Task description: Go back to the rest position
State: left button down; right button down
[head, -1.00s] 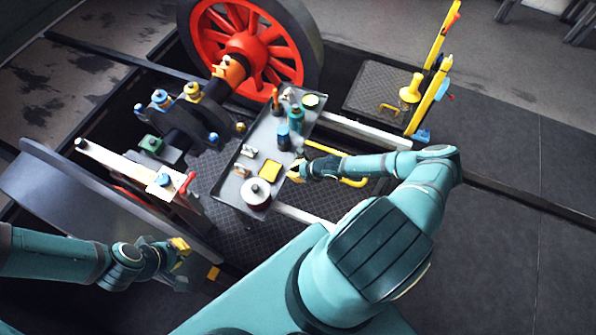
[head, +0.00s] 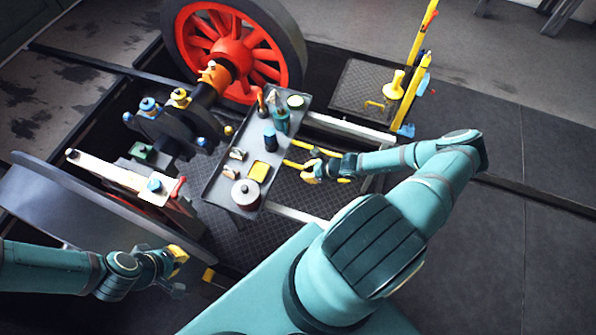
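My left gripper (head: 174,270) is at the lower left, beside the grey curved wheel and over the dark floor. Its yellow fingertips show, but the gap between them is not clear. My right gripper (head: 308,168) is right of the grey tray (head: 223,190), close to a yellow handle bar (head: 330,177). Its fingers look spread and I see nothing held between them. It is apart from the tray's edge in the picture.
The tray carries a white-and-red tin (head: 246,194), a yellow square dish (head: 259,171), a blue can (head: 270,139) and a teal bottle (head: 281,121). A red spoked wheel (head: 232,48) stands behind. Yellow posts (head: 415,90) rise at the right. The floor at far right is clear.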

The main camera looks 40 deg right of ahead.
jog(key=shift+v, duration=0.9)
jog(key=w+a+r+n+g+y, duration=0.1)
jog(key=a+r+n+g, duration=0.15)
jog(key=a+n, duration=0.5)
jog(key=w+a+r+n+g+y, duration=0.15)
jog(key=a+r+n, duration=0.3)
jog(key=a, duration=0.55)
jog(key=s+a+r+n+g+h, duration=0.2)
jog(key=s+a+r+n, duration=0.4)
jog(key=a+r+n, duration=0.5)
jog(key=r+n+h, duration=0.1)
jog(key=r+n, duration=0.1)
jog(key=n, duration=0.3)
jog(key=shift+s+a+n+g, duration=0.2)
jog(key=shift+n+g, duration=0.1)
jog(key=shift+n, duration=0.1)
